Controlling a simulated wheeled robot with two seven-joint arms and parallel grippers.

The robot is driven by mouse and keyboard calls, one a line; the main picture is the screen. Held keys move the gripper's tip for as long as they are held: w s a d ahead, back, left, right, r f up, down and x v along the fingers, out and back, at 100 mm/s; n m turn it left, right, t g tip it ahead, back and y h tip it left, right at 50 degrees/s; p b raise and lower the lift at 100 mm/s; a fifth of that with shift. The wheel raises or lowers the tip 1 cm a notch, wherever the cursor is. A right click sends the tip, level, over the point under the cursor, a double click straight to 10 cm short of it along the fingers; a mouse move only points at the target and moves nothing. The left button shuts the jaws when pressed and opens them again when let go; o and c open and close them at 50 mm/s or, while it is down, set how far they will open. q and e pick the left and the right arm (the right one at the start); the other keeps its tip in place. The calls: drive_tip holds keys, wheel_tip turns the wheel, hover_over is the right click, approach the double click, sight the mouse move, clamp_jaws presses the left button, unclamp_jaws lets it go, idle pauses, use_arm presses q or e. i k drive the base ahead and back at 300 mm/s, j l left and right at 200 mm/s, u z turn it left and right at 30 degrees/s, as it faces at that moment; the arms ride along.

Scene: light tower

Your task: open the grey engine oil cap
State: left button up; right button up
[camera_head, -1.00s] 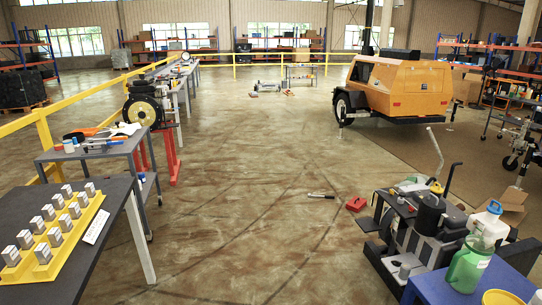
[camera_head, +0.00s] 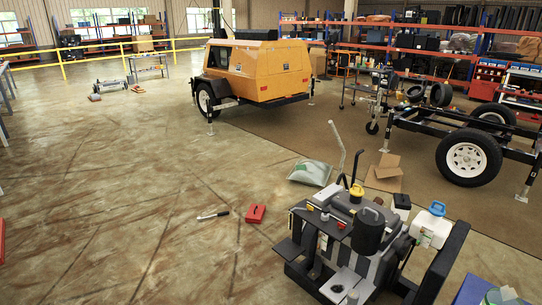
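The orange light tower trailer (camera_head: 256,70) stands on its wheels at the upper middle, at the edge of a brown mat. Its body panels look closed. Neither of my grippers is in view.
A wheeled trailer frame (camera_head: 468,160) stands at right, an open carton (camera_head: 385,173) nearby.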

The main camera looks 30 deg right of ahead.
sight(356, 191)
drive_tip(key=i+z, duration=0.4)
drive_tip(key=i+j+z, duration=0.15)
drive_tip(key=z, duration=0.25)
drive_tip(key=i+j+z, duration=0.25)
drive_tip(key=z, duration=0.15)
drive_tip(key=i+j+z, duration=0.3)
drive_tip(key=z, duration=0.15)
drive_tip(key=i+j, duration=0.05)
